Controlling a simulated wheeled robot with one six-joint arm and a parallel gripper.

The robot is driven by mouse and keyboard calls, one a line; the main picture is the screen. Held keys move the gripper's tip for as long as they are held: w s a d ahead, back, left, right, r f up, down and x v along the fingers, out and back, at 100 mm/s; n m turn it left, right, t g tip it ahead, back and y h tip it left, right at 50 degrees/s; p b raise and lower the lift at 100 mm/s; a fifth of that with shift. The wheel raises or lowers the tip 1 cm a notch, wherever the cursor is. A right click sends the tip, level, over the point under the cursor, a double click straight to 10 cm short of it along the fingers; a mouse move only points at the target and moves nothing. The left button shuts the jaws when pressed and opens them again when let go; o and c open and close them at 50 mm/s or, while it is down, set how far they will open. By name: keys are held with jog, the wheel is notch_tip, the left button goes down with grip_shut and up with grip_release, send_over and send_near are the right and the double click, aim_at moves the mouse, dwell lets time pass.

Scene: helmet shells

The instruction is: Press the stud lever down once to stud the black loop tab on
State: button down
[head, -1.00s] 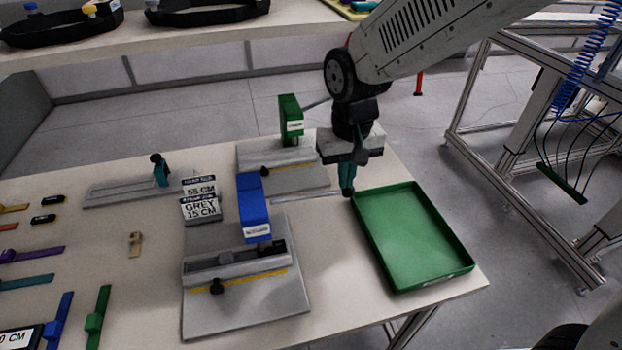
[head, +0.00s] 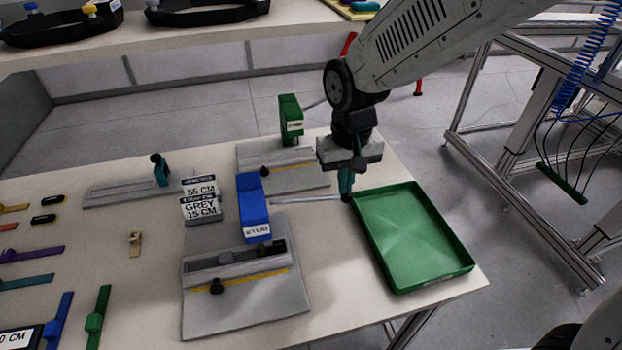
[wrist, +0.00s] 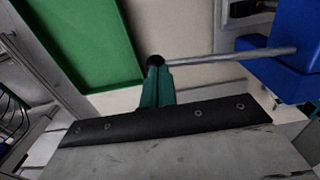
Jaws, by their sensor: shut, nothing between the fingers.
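The blue press (head: 253,205) stands on a grey base plate (head: 250,315), with a white label on its front. A thin metal lever (head: 305,199) runs from it to the right and ends in a black knob. In the wrist view the lever (wrist: 215,56) leads from the blue head (wrist: 285,75) to the black knob (wrist: 156,61). My gripper (head: 346,190) points down with its teal fingers shut and empty. The fingertips are at the knob and seem to touch it. I cannot make out the black loop tab; the area under the blue head is dark.
A green tray (head: 418,240) lies close right of my gripper. A green press (head: 290,120) stands behind. Coloured straps and small black pieces (head: 43,219) lie at the left.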

notch_tip(320, 180, up, 14)
dwell(1.5)
dwell(0.3)
jog(key=s+d+m+t, duration=0.1)
jog(key=s+d+m, duration=0.2)
jog(key=s+d, duration=1.6)
jog(key=shift+s+d+f, duration=0.25)
jog(key=shift+d+f, duration=0.2)
jog(key=shift+d, duration=0.5)
